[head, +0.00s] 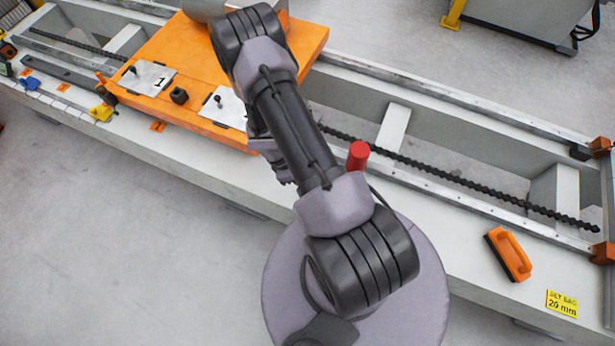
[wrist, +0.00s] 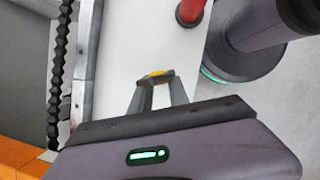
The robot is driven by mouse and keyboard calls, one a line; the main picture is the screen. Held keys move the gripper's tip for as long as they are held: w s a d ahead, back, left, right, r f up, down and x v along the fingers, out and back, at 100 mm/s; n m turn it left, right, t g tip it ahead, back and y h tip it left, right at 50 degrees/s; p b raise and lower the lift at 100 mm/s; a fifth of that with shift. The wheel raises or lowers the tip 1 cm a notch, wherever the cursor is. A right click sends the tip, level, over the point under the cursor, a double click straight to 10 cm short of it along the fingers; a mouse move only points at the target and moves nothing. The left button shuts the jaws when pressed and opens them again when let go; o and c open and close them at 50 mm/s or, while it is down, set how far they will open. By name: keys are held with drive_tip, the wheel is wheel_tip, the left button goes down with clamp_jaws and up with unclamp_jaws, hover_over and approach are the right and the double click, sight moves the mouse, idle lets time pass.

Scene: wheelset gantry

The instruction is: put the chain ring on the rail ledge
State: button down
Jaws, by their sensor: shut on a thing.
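My gripper (wrist: 157,82) is shut on a small dark piece with a yellow patch, seen at the fingertips in the wrist view. This seems to be the chain ring (wrist: 157,74), though its full shape is hard to make out. It is over the pale rail ledge (wrist: 122,45); I cannot tell whether it touches it. In the head view the ledge (head: 450,245) runs along the near side of the gantry. There my arm hides the fingertips and the held piece.
A red cylinder (head: 358,155) stands near my arm. A dark chain (head: 450,177) lies along the trough. An orange-handled brush (head: 510,254) and a yellow label (head: 562,304) are on the ledge at right. An orange plate (head: 175,45) spans the beams at left.

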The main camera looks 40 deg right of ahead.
drive_tip(key=d+f+b, duration=0.1)
drive_tip(key=w+d+f+b, duration=0.1)
drive_tip(key=f, duration=0.1)
drive_tip(key=shift+d+f, duration=0.25)
drive_tip(key=shift+d, duration=0.15)
drive_tip(key=shift+f+b, duration=0.3)
drive_tip(key=shift+f, duration=0.05)
drive_tip(key=shift+r, duration=0.25)
drive_tip(key=shift+f, duration=0.15)
drive_tip(key=c, duration=1.3)
unclamp_jaws()
drive_tip(key=shift+o, duration=0.2)
